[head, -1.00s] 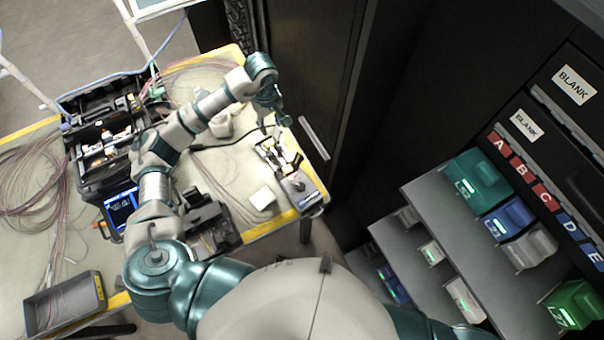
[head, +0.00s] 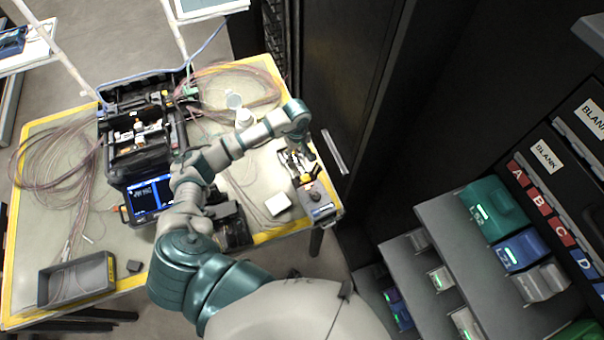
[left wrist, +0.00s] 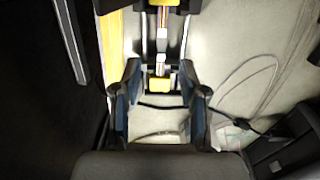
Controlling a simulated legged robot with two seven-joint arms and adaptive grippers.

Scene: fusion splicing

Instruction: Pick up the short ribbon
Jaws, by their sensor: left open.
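My left gripper (head: 304,146) is over the right end of the table in the head view, above a small dark device (head: 318,203) with bright metal parts. In the left wrist view the gripper (left wrist: 160,92) is open, with its two fingers apart and nothing clearly held. Ahead of and between the fingertips is part of the device, with a yellow block (left wrist: 160,83) and a small white and reddish piece above it. I cannot tell whether this piece is the short ribbon. Thin pale fibre strands (left wrist: 262,62) curve over the table at the right. My right gripper is out of view.
The splicer case (head: 137,170) with a lit blue screen stands left of my arm. A grey tray (head: 100,268) is at the table's near left corner. A white block (head: 278,204) lies near the device. A dark cabinet (head: 345,80) stands close at the right.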

